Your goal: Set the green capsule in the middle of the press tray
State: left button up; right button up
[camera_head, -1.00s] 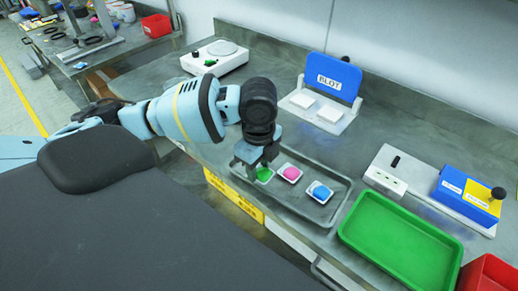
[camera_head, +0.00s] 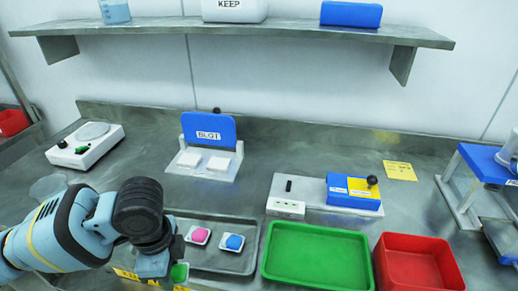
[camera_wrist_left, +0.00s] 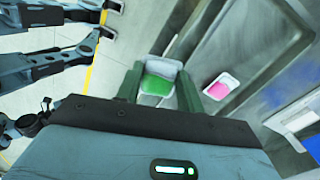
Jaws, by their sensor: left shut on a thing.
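The green capsule (camera_head: 180,272) is held in my left gripper (camera_head: 165,274), at the front left of the grey metal tray. In the left wrist view the capsule (camera_wrist_left: 157,85) shows green with a white rim, between the two fingers (camera_wrist_left: 158,92). Floor shows behind it and the tray's edge is beside it, so it appears lifted. At the right edge stands a blue press-like frame (camera_head: 480,158) with a dark tray-like part (camera_head: 500,238) below, cut off by the picture. I cannot tell for sure that this is the press tray. My right gripper is not in view.
A pink (camera_head: 199,235) and a blue piece (camera_head: 234,242) lie in the metal tray (camera_head: 245,265). Green (camera_head: 318,255) and red (camera_head: 420,262) bins stand to the right. Behind are the BLOT stand (camera_head: 208,130), a blue-yellow box (camera_head: 352,193) and a white scale-like device (camera_head: 85,145). A shelf (camera_head: 240,30) hangs above.

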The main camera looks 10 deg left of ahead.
pick_arm(q)
jog(key=n, duration=0.2)
jog(key=w+r+n, duration=0.1)
jog(key=n, duration=0.4)
jog(key=shift+w+d+r, duration=0.15)
jog(key=shift+r, duration=0.1)
jog(key=n, duration=0.3)
jog(key=shift+w+r+n, duration=0.25)
jog(key=shift+r+n, duration=0.1)
jog(key=shift+n, duration=0.05)
jog(key=n, duration=0.4)
jog(key=shift+w+d+r+n, duration=0.15)
jog(key=shift+w+r+n, duration=0.15)
jog(key=shift+r, duration=0.1)
jog(key=shift+d, duration=0.1)
